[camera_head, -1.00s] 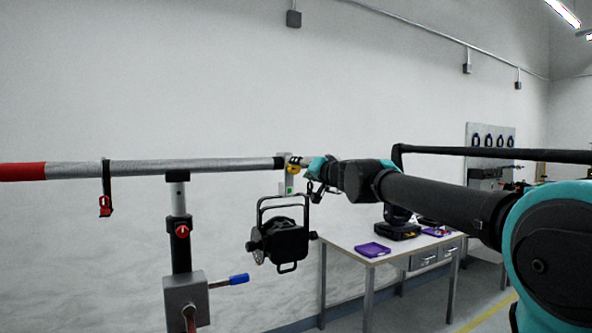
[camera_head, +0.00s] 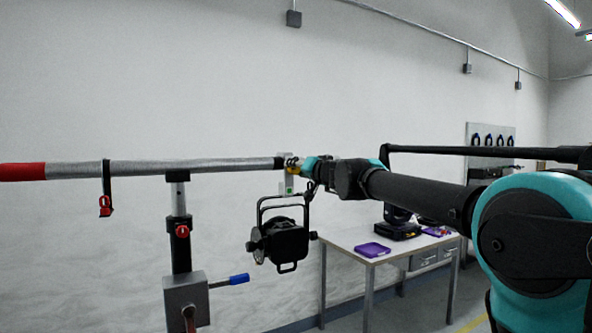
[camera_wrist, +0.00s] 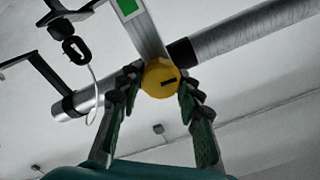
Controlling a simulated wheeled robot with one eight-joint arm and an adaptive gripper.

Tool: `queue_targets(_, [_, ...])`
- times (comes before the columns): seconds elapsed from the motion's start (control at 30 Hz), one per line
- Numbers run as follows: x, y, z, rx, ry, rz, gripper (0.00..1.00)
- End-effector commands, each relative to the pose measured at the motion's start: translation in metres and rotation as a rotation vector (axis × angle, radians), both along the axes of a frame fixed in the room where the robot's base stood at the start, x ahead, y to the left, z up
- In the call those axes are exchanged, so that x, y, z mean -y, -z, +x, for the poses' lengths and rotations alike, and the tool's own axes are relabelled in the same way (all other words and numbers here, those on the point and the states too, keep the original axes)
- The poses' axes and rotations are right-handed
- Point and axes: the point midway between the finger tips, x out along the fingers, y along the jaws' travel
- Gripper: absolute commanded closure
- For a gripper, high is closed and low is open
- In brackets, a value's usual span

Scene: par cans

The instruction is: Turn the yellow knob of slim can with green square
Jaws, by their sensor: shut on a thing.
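My gripper (camera_wrist: 155,88) is shut on the yellow knob, one finger on each side. In the head view my gripper (camera_head: 297,167) is at the right end of the bar and mostly covers the knob. The black can (camera_head: 284,242) hangs below in its yoke.
The silver bar (camera_head: 225,165) has a red left end and rests on a stand (camera_head: 180,230) with a blue-handled crank (camera_head: 238,279). A strap with a red clip (camera_head: 105,206) hangs at left. A table (camera_head: 340,238) stands behind, right.

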Motion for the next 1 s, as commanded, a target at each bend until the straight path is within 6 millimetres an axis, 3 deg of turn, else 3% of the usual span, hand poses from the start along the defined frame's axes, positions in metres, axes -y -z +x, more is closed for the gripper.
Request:
queue_targets(0.1, [0.0001,0.0001,0.0,0.0,0.0,0.0,0.94])
queue_targets(0.47, [0.0004,0.0003,0.0001,-0.044,-0.002,0.065,0.94])
queue_targets(1.0, [0.0007,0.0017,0.0005,-0.299,-0.013,0.444,0.94])
